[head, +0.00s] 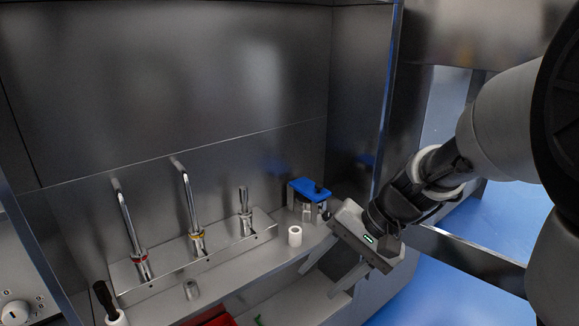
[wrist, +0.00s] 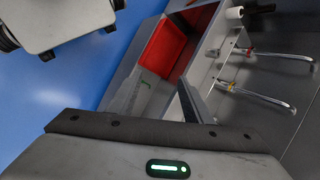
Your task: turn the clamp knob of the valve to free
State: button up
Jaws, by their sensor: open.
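In the wrist view a gripper finger (wrist: 194,103) shows, and I cannot make out the blue fitting there.
Two bent metal spouts, one with a red collar (head: 140,256) and one with a yellow collar (head: 197,236), and a short metal fitting (head: 245,212) stand on a plate. A white cylinder (head: 295,236) stands nearby. A red bin (wrist: 165,46) lies lower. Walls enclose the back and right.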

jog(key=w+d+f+m+t+y, duration=0.1)
jog(key=w+f+m+y, duration=0.35)
jog(key=w, duration=0.25)
jog(key=m+t, duration=1.2)
jog(key=m, duration=0.3)
send_near(328, 217)
jog(key=b+x, duration=0.1)
jog(key=x, duration=0.7)
jog(key=shift+w+a, duration=0.2)
jog(key=shift+w, duration=0.15)
jog(key=c, duration=1.1)
